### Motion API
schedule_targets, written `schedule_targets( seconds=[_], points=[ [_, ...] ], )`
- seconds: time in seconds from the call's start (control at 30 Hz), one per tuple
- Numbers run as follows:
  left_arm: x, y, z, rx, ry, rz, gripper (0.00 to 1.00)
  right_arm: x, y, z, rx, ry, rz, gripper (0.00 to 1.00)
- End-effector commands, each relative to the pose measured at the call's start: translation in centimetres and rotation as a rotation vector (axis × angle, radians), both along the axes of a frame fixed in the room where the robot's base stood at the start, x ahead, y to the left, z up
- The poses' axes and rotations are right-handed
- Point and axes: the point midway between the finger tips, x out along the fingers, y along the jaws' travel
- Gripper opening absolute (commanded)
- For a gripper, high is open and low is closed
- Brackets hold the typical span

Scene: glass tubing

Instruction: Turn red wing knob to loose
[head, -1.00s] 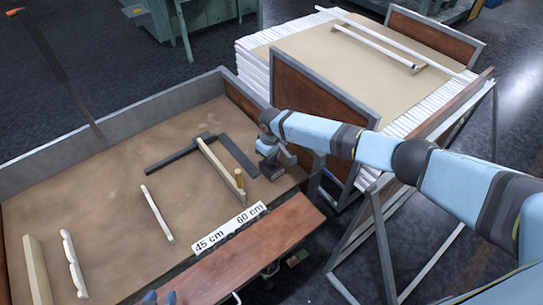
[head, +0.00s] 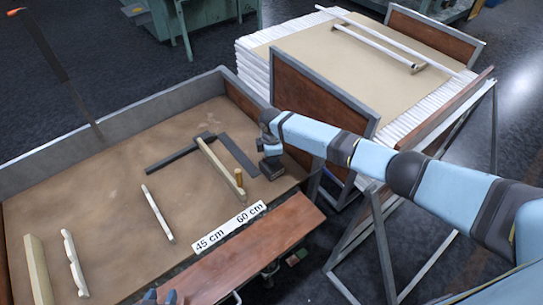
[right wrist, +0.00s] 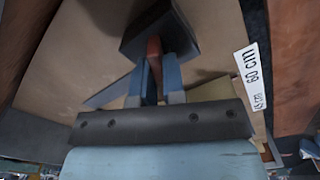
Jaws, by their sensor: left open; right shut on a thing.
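The red wing knob (right wrist: 154,48) shows in the right wrist view as a narrow reddish piece at a dark block (right wrist: 160,30). My right gripper (right wrist: 155,68) is shut on it, with one blue finger on either side. In the head view my right gripper (head: 270,148) is over the dark block (head: 272,169) at the right end of the tan board; the knob is hidden there. My left gripper (head: 160,297) shows only as two blue fingertips at the bottom edge, apart and empty, by the red-brown plank.
A label strip reading 45 cm and 60 cm (head: 229,228) runs along the front. A brown upright panel (head: 318,95) stands behind the right arm.

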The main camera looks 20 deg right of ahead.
Motion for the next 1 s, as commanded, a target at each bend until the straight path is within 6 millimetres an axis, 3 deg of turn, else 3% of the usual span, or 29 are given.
schedule_targets(
  seconds=[0.5, 1.0],
  points=[
    [-0.01, 0.0, -0.39, 0.0, 0.0, 0.0, 0.43, 0.06, 0.09, 0.07, 0.003, -0.002, 0.386, 0.0],
    [0.0, 0.01, -0.49, 0.0, 0.0, 0.0, 0.43, 0.05, 0.11, 0.11, 0.003, -0.002, 0.488, 0.0]
  ],
)
